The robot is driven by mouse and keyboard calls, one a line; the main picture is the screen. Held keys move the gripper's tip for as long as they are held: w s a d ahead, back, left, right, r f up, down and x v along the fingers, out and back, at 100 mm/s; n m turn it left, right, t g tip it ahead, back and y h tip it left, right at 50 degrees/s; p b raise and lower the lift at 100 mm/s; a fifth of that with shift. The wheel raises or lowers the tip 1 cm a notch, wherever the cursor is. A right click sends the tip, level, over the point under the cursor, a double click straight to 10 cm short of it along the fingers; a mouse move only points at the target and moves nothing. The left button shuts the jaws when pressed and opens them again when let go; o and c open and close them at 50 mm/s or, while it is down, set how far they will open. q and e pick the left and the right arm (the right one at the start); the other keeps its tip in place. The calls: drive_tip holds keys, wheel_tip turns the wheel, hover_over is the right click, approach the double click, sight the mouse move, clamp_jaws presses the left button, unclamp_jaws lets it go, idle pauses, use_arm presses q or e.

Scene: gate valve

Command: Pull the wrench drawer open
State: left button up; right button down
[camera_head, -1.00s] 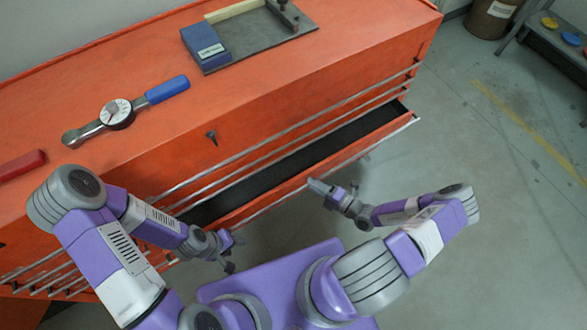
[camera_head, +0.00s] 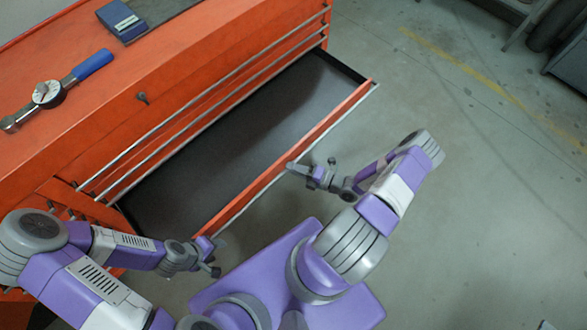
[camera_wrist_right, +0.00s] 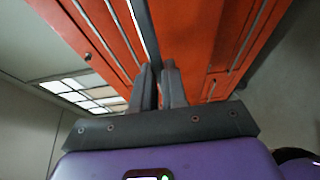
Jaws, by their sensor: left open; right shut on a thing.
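The wrench drawer (camera_head: 250,125) is an orange-fronted drawer pulled well out of the orange cabinet (camera_head: 150,85), and its dark interior looks empty. A long silver rail handle (camera_head: 300,160) runs along its front. My right gripper (camera_head: 293,168) is at the right half of the drawer front, shut on the rail handle. In the right wrist view, its two grey fingers (camera_wrist_right: 160,88) close around the rail (camera_wrist_right: 146,35). My left gripper (camera_head: 212,256) is open near the left end of the drawer front. I cannot tell whether it touches the drawer.
A torque wrench with a blue grip (camera_head: 92,65) and a blue box (camera_head: 122,20) lie on the cabinet top. A small key (camera_head: 142,98) sits in the cabinet front. Open floor (camera_head: 460,190) lies to the right, with dark furniture (camera_head: 555,30) at the far right.

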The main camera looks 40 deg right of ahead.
drive_tip(key=shift+w, duration=0.1)
drive_tip(key=c, duration=1.2)
unclamp_jaws()
drive_tip(key=shift+o, duration=0.2)
drive_tip(key=v, duration=0.7)
drive_tip(key=shift+s+d+p, duration=0.2)
drive_tip(key=shift+s+p, duration=0.05)
drive_tip(key=shift+p, duration=0.2)
